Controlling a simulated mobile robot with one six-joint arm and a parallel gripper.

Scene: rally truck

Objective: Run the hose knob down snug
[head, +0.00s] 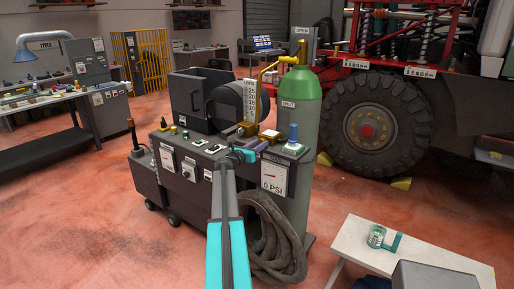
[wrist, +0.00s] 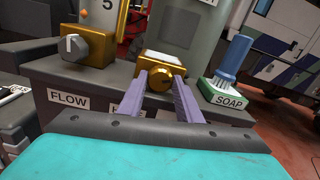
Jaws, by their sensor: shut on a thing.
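The hose knob (wrist: 158,79) is a round brass knob on the front of a brass block with a pale top, on the grey cart's ledge. In the head view my gripper (head: 257,147) reaches the cart's top edge from the front. The label below the knob is mostly hidden by the fingers. The gauge plate (head: 273,178) reads 0 PSI.
The brass flow valve with a grey knob (wrist: 88,46) stands close left, above the FLOW label (wrist: 68,99). A soap tray with a blue brush (wrist: 229,70) is close right. A green cylinder (head: 300,98) rises behind. A coiled hose (head: 272,238) hangs below.

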